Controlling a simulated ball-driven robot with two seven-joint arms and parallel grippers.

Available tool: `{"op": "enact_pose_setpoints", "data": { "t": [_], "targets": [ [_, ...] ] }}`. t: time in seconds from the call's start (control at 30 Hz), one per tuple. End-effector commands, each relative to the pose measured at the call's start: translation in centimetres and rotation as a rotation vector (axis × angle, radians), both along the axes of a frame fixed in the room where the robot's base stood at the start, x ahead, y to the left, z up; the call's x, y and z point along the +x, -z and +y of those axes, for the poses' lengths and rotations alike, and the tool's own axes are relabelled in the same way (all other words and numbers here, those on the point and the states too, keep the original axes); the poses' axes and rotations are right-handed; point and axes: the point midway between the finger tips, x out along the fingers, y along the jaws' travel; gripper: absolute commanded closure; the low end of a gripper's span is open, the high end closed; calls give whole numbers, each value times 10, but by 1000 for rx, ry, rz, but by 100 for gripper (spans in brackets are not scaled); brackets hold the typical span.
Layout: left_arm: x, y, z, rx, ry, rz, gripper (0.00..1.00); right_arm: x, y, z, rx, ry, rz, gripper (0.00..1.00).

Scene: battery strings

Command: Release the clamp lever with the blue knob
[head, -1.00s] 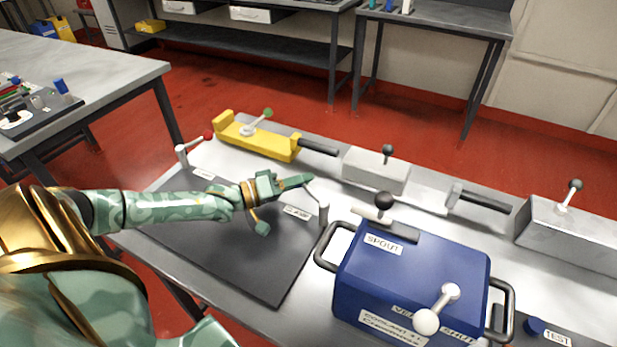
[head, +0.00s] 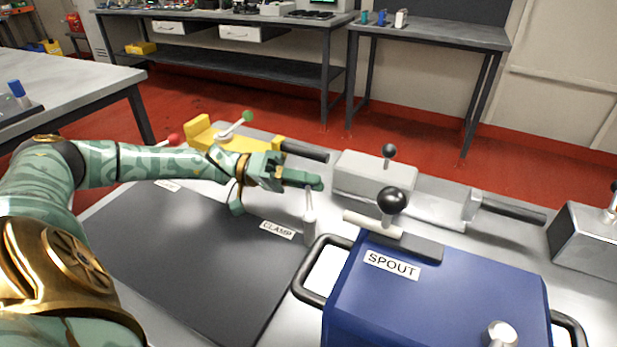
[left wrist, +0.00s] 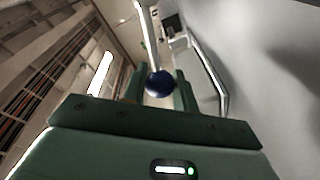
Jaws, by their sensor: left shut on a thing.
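The clamp lever (head: 308,202) stands on a short metal post by the right edge of the dark mat, beside the "CLAMP" label (head: 277,230). Its blue knob (left wrist: 160,84) shows in the left wrist view between my two fingers, with the pale lever rod (left wrist: 149,35) running up from it. In the head view the knob is hidden by my left gripper (head: 308,181). My left gripper is shut on the knob at the top of the lever. My right gripper is not in view.
A blue box (head: 430,290) with a "SPOUT" label, a black-knobbed lever (head: 392,202) and side handles stands close at right. A yellow fixture (head: 232,142) with a green-knobbed lever and a red knob (head: 175,139) are behind my arm.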

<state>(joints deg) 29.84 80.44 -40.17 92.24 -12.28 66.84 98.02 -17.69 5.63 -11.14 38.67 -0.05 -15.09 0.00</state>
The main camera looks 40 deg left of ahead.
Motion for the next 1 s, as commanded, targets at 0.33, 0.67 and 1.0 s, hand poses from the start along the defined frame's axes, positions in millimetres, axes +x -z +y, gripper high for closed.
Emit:
{"op": "enact_pose_setpoints", "data": {
  "t": [0.33, 0.67, 1.0],
  "targets": [
    [1, 0, -2, 3, 24, -2, 100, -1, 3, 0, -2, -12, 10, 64],
    [1, 0, -3, 1, 24, -3, 51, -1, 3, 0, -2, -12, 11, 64],
    [-3, -1, 7, 2, 22, 0, 51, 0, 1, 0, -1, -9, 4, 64]
  ]
}}
